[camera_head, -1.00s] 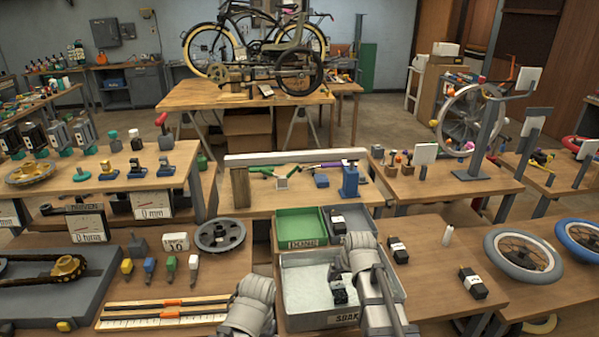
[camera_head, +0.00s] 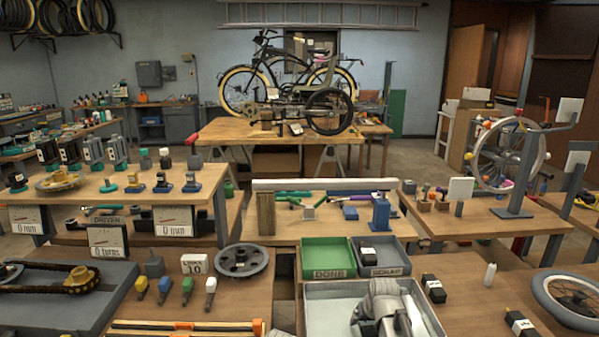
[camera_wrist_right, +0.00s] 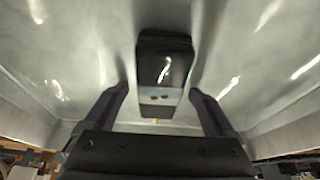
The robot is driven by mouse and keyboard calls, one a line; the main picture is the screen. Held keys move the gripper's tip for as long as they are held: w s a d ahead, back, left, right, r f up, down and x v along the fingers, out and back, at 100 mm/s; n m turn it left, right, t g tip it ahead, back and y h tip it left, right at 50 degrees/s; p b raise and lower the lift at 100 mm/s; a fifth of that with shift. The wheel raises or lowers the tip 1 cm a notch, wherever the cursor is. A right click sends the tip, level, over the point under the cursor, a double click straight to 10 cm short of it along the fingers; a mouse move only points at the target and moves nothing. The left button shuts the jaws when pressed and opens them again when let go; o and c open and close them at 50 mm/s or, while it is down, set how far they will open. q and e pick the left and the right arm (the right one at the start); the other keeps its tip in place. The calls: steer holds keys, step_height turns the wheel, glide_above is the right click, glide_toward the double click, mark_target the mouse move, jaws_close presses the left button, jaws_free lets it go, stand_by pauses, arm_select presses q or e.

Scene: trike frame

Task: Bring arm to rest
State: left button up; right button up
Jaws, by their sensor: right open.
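My right arm (camera_head: 385,312) reaches over the grey metal tray (camera_head: 322,290) in the head view, its gripper hidden beneath the arm. In the right wrist view my right gripper (camera_wrist_right: 160,92) is open, its two dark fingers apart. My left arm and gripper are not in view.
A green bin (camera_head: 327,257) and a dark grey bin holding a black block (camera_head: 367,253) stand behind the tray. More black blocks (camera_head: 433,288) and a white bottle (camera_head: 489,275) are to its right. A grey pulley wheel (camera_head: 243,261) lies to the left.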

stand_by(0.5)
steer(key=p+v, duration=1.2)
steer(key=v, duration=0.1)
steer(key=b+x, duration=1.2)
steer(key=x, duration=0.1)
steer(key=shift+f, duration=0.4)
step_height(320, 180, up, 12)
steer(key=p, duration=1.1)
steer(key=shift+s+f, duration=0.2)
steer(key=shift+f, duration=0.1)
